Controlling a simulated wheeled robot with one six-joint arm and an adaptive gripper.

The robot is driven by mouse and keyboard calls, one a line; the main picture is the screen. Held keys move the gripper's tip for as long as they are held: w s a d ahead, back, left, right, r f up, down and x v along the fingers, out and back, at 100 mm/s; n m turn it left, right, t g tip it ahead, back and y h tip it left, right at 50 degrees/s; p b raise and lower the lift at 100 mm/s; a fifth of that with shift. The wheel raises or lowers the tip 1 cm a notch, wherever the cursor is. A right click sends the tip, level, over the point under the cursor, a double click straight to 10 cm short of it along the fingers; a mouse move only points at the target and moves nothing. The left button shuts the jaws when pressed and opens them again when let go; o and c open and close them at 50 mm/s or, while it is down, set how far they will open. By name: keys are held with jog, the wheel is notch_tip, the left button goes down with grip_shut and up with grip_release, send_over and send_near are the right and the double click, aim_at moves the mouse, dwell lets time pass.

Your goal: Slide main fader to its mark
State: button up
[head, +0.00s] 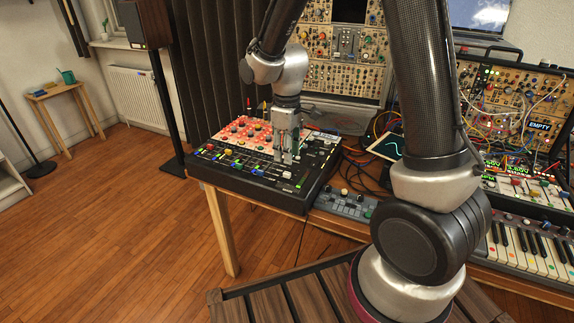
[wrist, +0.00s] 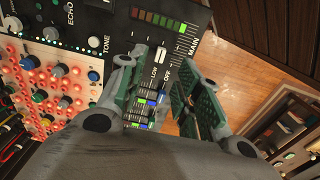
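The mixer (head: 255,180) lies on the table, with its faders at the front. In the wrist view, a pale fader cap (wrist: 160,55) sits near the word MAIN (wrist: 193,47) and the small labels LOW and OFF. A pale cap (head: 287,175) also shows in the head view, just in front of my gripper. My gripper (head: 283,158) points down over the mixer's right part. In the wrist view my gripper (wrist: 160,72) has its two green-padded fingers apart, with nothing held between them. I cannot tell whether a finger touches the panel. I cannot make out the mark for certain.
Lit red pads and knobs (wrist: 45,75) cover another part of the mixer. A small control box (head: 343,205) and loose cables lie right of it. A keyboard (head: 530,250) and patched synth racks stand farther right. Wooden floor is clear at left.

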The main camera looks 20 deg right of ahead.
notch_tip(320, 180, up, 5)
dwell(0.6)
jog(key=s+d+r+m+t, duration=0.2)
jog(key=s+d+r+m, duration=0.2)
jog(key=s, duration=0.7)
jog(key=s+d+r+m+t, duration=0.2)
jog(key=s+d+r+m, duration=0.3)
jog(key=s+d+r, duration=0.4)
jog(key=shift+s+d+r, duration=0.15)
jog(key=shift+s+r, duration=0.5)
jog(key=shift+s, duration=0.35)
dwell(1.0)
